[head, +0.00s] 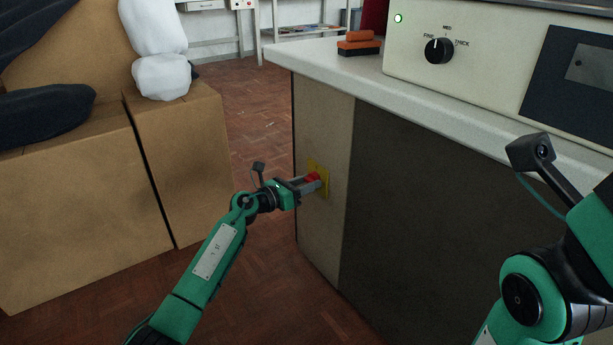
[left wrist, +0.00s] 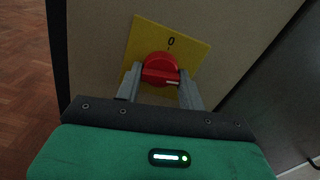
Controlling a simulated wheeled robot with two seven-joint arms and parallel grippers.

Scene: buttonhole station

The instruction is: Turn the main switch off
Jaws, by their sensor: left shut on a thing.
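The main switch is a red rotary knob (head: 312,178) on a yellow plate (head: 323,186), fixed to the end panel of the counter. In the left wrist view the knob (left wrist: 160,68) has its grip bar lying roughly level, with a white mark towards its right end. A "0" is printed on the yellow plate (left wrist: 190,45) above the knob, and the mark does not point at it. My left gripper (head: 316,181) is shut on the knob, one finger on each side. My right arm shows at the right edge, but its gripper is out of view.
The counter (head: 330,75) carries a cream machine (head: 480,55) with a black dial (head: 438,51) and a lit green lamp (head: 398,18). An orange and black block (head: 358,44) sits near the counter's corner. Cardboard boxes (head: 180,160) stand at the left, with bare floor between.

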